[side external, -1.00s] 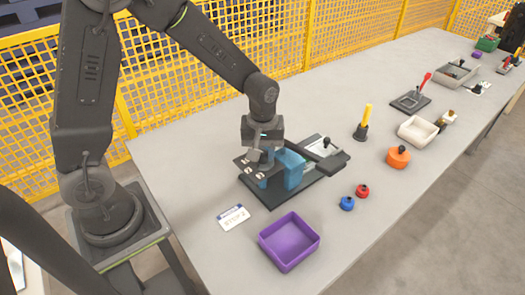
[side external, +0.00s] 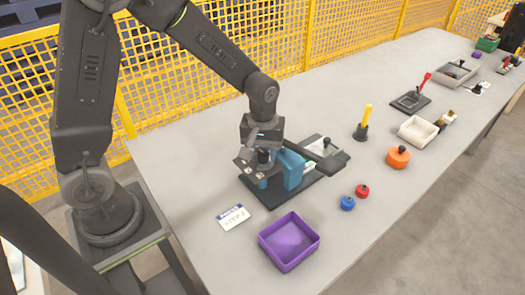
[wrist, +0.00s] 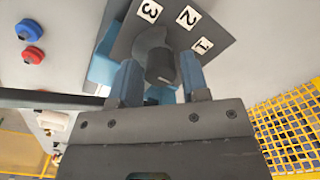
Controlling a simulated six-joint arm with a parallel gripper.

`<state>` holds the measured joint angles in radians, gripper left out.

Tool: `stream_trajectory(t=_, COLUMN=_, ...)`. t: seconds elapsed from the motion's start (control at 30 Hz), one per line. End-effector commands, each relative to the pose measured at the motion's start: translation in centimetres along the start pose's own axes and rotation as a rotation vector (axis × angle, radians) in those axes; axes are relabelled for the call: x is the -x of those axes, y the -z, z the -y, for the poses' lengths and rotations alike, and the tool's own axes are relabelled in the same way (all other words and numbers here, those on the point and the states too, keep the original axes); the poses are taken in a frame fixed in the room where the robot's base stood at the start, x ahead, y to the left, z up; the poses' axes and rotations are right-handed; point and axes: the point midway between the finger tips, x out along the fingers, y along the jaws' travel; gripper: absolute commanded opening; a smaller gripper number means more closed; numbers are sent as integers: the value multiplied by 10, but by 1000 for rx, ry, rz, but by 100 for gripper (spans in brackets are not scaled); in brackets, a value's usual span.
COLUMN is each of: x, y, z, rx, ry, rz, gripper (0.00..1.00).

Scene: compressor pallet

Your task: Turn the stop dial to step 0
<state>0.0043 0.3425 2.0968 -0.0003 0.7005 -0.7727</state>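The stop dial is a dark round knob (wrist: 160,68) in front of a dark plate (wrist: 178,22) with white tags marked 3, 2 and 1. No tag reading 0 shows in the wrist view. The plate belongs to a blue and black fixture (side external: 292,168) under my gripper. My gripper (wrist: 161,80) has its two blue fingers on either side of the knob. Thin gaps seem to show beside the knob, so the fingers look open around it. In the side view my gripper (side external: 262,160) covers the knob, and the knob's pointer is not clear.
A small white card (side external: 233,217) with a STEP label lies in front of the fixture; its number is hard to read. A purple tray (side external: 289,241) stands nearby. Blue (side external: 347,203) and red (side external: 362,191) knobbed pieces sit to the right. A yellow mesh fence (side external: 330,35) runs behind.

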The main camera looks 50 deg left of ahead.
Motion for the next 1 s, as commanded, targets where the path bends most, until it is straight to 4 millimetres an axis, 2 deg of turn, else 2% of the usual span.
stream_trajectory(t=0.03, x=0, y=0, z=0, rx=0, ry=0, rz=0, gripper=46)
stream_trajectory(t=0.17, x=0, y=0, z=0, rx=1, ry=1, rz=1, gripper=57)
stream_trajectory(t=0.47, x=4, y=0, z=0, rx=2, ry=0, rz=-1, gripper=57)
stream_trajectory(t=0.67, x=35, y=1, z=0, rx=2, ry=-4, rz=-4, gripper=57)
stream_trajectory(t=1.0, x=109, y=0, z=0, rx=1, ry=-3, rz=-3, gripper=57)
